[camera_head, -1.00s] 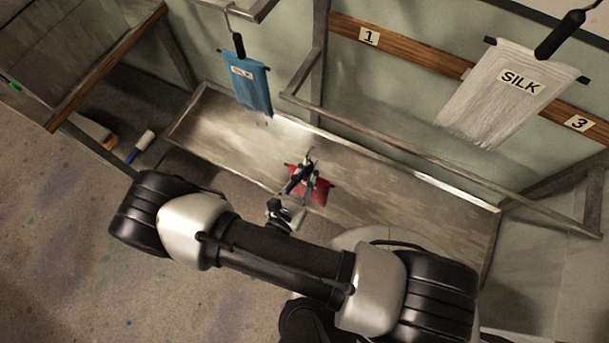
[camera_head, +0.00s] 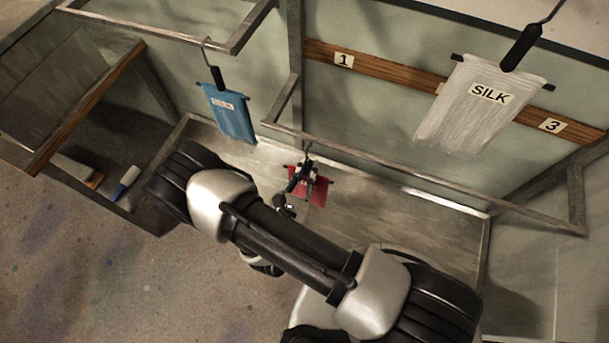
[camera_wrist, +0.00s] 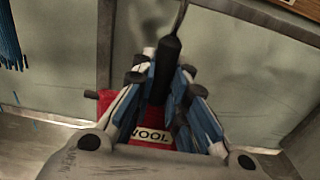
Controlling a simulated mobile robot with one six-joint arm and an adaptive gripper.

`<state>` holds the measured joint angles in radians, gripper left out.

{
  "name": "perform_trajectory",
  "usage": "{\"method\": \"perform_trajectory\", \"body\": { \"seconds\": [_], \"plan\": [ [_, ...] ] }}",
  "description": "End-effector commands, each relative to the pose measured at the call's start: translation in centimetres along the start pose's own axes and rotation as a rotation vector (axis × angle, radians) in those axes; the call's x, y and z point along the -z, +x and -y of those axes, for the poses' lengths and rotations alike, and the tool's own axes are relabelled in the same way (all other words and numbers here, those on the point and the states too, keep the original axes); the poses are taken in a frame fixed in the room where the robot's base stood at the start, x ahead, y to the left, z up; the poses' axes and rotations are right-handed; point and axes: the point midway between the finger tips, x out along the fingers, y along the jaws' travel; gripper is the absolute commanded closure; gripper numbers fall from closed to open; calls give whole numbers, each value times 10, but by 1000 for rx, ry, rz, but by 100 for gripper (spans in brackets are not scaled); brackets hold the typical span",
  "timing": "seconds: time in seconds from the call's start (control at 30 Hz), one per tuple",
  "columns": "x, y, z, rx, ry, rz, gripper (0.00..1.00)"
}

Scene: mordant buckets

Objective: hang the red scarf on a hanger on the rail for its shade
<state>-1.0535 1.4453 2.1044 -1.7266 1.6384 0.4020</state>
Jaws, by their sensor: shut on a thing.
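The red scarf (camera_head: 318,194) hangs from a hanger with a black grip (camera_wrist: 165,62), with a metal hook above it. In the wrist view the scarf (camera_wrist: 104,104) carries a label (camera_wrist: 150,134) that reads "WOOL", partly covered by my fingers. My gripper (camera_head: 303,178) is shut on the black hanger grip; it also fills the middle of the wrist view (camera_wrist: 166,85). A metal rail (camera_head: 380,172) runs in front of the wall, near the gripper. Number plates 1 (camera_head: 343,60) and 3 (camera_head: 552,125) are on a wooden strip behind; the plate between them is hidden.
A white scarf (camera_head: 470,125) labelled "SILK" hangs at the upper right. A blue labelled scarf (camera_head: 232,118) hangs at the left from another rail (camera_head: 170,32). A metal tray (camera_head: 400,215) lies below the rail. A brush-like item (camera_head: 126,182) lies at lower left.

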Motion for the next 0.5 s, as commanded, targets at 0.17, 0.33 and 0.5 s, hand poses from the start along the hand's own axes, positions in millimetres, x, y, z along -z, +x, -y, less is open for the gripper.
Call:
{"method": "perform_trajectory", "body": {
  "seconds": [0.17, 0.33, 0.5],
  "plan": [
    [0, 15, 1, 4, 1, 1, 100],
    [0, 28, 0, 2, 2, 1, 100],
    [0, 42, 1, 4, 2, 1, 100]
  ]
}}
